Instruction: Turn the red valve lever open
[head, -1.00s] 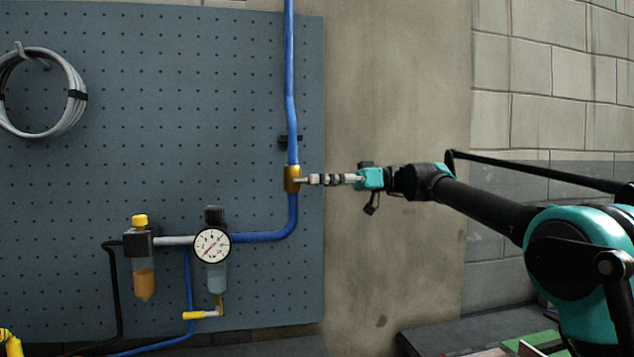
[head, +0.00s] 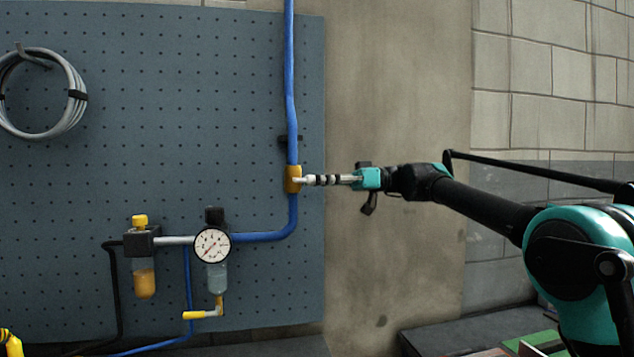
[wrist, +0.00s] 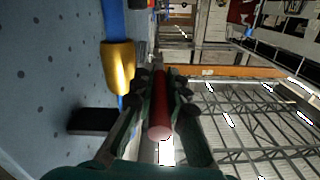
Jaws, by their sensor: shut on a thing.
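The brass valve body (head: 293,179) sits on the blue pipe near the right edge of the pegboard; it also shows in the wrist view (wrist: 118,66). The red valve lever (wrist: 160,118) lies between my fingers in the wrist view, its round end toward the camera. My gripper (head: 312,180) reaches in from the right, level with the valve, and is shut on the lever. In the head view the lever is hidden by the fingers. How far the lever is turned cannot be told.
A pressure gauge (head: 212,245) and a filter with a yellow cap (head: 141,255) are mounted lower left of the valve. A coiled grey hose (head: 75,95) hangs at the far left. A black pipe clip (wrist: 92,121) is close to my fingers. The wall right of the pegboard is bare.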

